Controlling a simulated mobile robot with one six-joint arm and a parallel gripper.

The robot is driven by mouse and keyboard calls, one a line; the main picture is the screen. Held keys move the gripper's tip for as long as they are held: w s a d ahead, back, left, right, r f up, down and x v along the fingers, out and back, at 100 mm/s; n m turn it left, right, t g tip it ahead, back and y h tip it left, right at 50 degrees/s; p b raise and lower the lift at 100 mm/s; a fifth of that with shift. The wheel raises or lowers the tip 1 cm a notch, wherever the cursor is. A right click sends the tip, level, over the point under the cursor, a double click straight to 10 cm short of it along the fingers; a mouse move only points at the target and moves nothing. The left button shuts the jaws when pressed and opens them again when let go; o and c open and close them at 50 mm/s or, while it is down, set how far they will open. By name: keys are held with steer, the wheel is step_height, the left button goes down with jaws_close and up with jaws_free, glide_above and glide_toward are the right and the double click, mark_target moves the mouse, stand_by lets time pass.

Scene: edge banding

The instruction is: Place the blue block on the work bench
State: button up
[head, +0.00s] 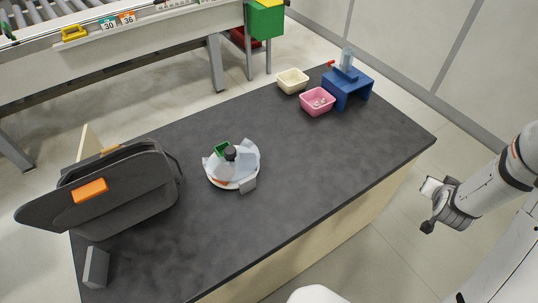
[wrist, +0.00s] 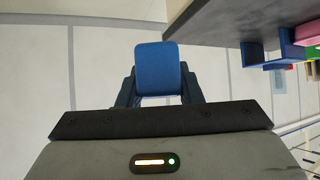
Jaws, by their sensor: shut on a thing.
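The blue block (wrist: 157,66) shows in the wrist view, held between the two dark fingers of my gripper (wrist: 158,92). Its rounded far end sticks out past the fingertips. In the head view my gripper (head: 431,207) is at the right, off the right edge of the work bench (head: 310,165). I cannot make out the block's blue colour there. The bench has a dark top and pale wooden sides. Its edge also shows at the upper right of the wrist view (wrist: 225,22), apart from the block.
On the bench are a dark bag (head: 130,205) with orange clips, a white plate (head: 250,176) of wrapped items, a grey block (head: 96,267), a cream bin (head: 292,80), a pink bin (head: 317,101) and a blue stand (head: 348,86). The bench's middle and right are clear.

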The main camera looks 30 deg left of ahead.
steer(key=w+a+f+n+y+b, duration=0.2)
steer(key=a+n+y+b, duration=0.15)
steer(key=a, duration=0.65)
steer(key=n+g+y+b, duration=0.5)
steer(key=n+g+y, duration=0.1)
steer(key=n, duration=0.4)
glide_above(313, 177)
steer(key=s+d, duration=0.1)
steer(key=d, duration=0.3)
step_height(313, 177, down, 3)
steer(key=f, duration=1)
steer(key=shift+s+a, duration=0.15)
steer(key=shift+s, duration=0.1)
steer(key=shift+f, duration=0.1)
steer(key=shift+f+b, duration=0.15)
steer(key=shift+b, duration=0.2)
steer(key=o, duration=1)
steer(key=shift+c, duration=0.2)
